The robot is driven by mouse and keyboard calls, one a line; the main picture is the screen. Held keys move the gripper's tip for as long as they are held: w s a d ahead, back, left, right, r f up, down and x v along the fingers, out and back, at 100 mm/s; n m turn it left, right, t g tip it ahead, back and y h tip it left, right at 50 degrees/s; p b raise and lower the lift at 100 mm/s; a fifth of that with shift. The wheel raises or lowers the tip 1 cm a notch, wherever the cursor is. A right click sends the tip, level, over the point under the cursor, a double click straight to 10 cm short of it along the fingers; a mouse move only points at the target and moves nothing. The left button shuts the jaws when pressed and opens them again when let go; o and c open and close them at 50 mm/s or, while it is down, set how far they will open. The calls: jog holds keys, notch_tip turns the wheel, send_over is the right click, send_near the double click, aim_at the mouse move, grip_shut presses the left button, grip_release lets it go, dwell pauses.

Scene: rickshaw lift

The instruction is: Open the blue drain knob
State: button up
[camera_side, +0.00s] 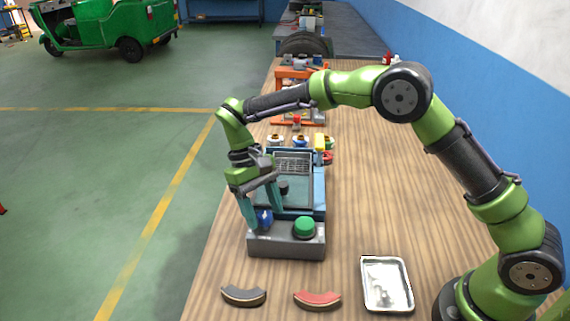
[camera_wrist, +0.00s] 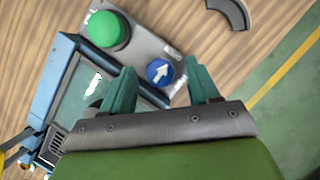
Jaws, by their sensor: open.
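A round blue knob with a white arrow (camera_wrist: 160,72) sits on the grey front panel of the bench unit, beside a green dome button (camera_side: 305,226). In the wrist view its arrow points to the upper right. In the side view the blue knob (camera_side: 265,217) is partly hidden by my gripper. My gripper (camera_wrist: 160,66) is open, its two teal fingers on either side of the knob as seen from the wrist. I cannot tell whether they touch it or how far above the panel they are. The green button also shows in the wrist view (camera_wrist: 108,29).
A dark grey curved piece (camera_side: 243,296), a red curved piece (camera_side: 318,300) and a metal tray (camera_side: 387,284) lie in front. Small coloured parts and an orange rack (camera_side: 300,73) stand behind the unit. The wooden table (camera_side: 375,200) is clear to its right.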

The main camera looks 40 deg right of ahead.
jog(key=v, duration=1.2)
jog(key=s+d+r+m+t, duration=0.1)
jog(key=s+d+t, duration=0.3)
jog(key=s, duration=0.4)
jog(key=s+d+r+m+t+y, duration=0.1)
jog(key=s+d+t, duration=0.2)
jog(key=s+d, duration=0.2)
jog(key=s+d+r+m+t+y, duration=0.1)
jog(key=s+d+t, duration=0.3)
jog(key=s, duration=0.6)
jog(key=shift+s+d+r+m+t, duration=0.35)
jog(key=shift+d+r+m, duration=0.25)
jog(key=shift+d+r, duration=0.1)
